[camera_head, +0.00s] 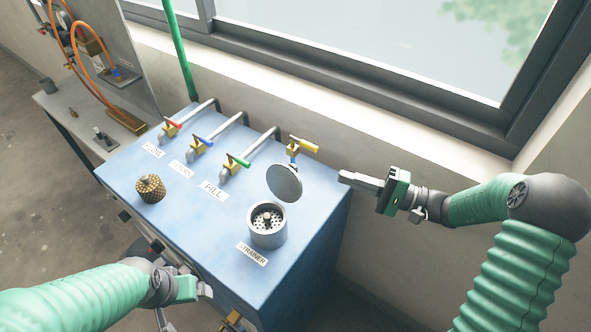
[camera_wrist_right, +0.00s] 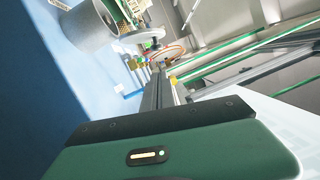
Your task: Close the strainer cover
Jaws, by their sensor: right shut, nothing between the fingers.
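The strainer (camera_head: 267,228) is a grey metal cup with a perforated insert, standing on the blue bench top behind its STRAINER label. Its round grey cover (camera_head: 285,182) stands raised at the cup's far side, tilted open. My right gripper (camera_head: 343,177) is shut and empty, to the right of the cover and apart from it. In the right wrist view, the strainer cup (camera_wrist_right: 92,22) is at the upper left and the right fingers (camera_wrist_right: 157,72) point toward the bench. My left gripper (camera_head: 208,291) is low at the bench's front edge; its finger opening cannot be made out.
The blue bench (camera_head: 200,236) carries several valves with coloured handles, including a yellow one (camera_head: 303,143) just behind the cover. A brass knurled part (camera_head: 150,188) sits at the left. A wall and window sill (camera_head: 330,100) bound the back.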

